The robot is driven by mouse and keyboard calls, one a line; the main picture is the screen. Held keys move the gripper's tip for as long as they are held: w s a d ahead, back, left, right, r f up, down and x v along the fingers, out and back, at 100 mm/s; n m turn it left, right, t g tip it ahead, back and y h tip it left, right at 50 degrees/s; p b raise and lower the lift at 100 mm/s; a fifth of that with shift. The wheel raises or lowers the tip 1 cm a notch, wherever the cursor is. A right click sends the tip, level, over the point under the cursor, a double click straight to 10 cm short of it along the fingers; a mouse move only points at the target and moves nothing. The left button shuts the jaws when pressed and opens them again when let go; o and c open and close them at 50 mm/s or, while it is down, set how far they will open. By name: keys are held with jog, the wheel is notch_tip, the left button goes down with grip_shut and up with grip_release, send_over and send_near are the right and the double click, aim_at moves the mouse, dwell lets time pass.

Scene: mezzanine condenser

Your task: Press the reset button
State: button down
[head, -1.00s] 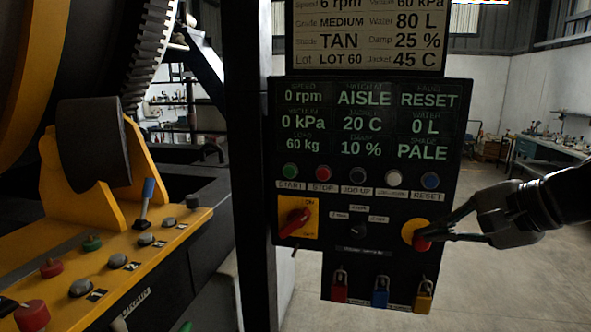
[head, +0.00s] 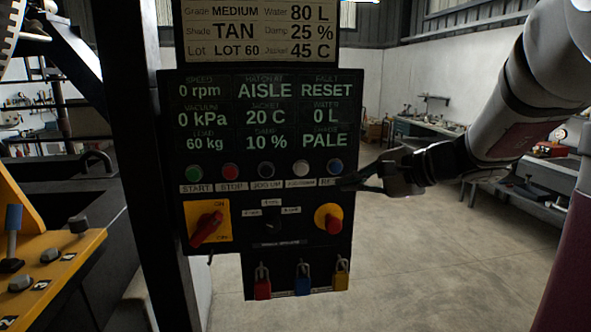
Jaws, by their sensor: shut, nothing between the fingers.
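The reset button (head: 336,166) is the blue round button at the right end of the button row on the black control panel (head: 170,150). Its label below (head: 327,182) is partly covered by my fingertips. My gripper (head: 345,184) is shut and empty, pointing left from the panel's right side. Its tips appear just below and slightly right of the blue button. I cannot tell whether they touch the panel. The display at top right reads FAULT RESET.
Left of the blue button are white (head: 301,168), black, red and green buttons. Below are a red emergency knob on yellow (head: 329,219), a red rotary switch (head: 207,229) and hanging padlocks (head: 302,279). A yellow console (head: 60,262) stands at left. Floor at right is clear.

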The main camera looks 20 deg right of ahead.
aim_at(339, 169)
jog(key=shift+w+d+b, duration=0.35)
jog(key=shift+w, duration=0.8)
jog(key=shift+w+d+b, duration=0.3)
jog(key=shift+w, duration=0.9)
jog(key=shift+w+d+b, duration=0.35)
jog(key=shift+w, duration=0.8)
jog(key=shift+w+d, duration=0.15)
jog(key=shift+w, duration=0.25)
jog(key=shift+w+d+b, duration=0.1)
jog(key=shift+w+b, duration=0.2)
jog(key=shift+w, duration=0.15)
jog(key=shift+s, duration=0.1)
jog(key=shift+s+a, duration=0.25)
jog(key=shift+s, duration=0.5)
jog(key=s+p, duration=0.1)
jog(key=s, duration=0.1)
jog(key=s+a+p, duration=0.1)
jog(key=s, duration=0.1)
jog(key=shift+s+a, duration=0.2)
jog(key=shift+s, duration=0.2)
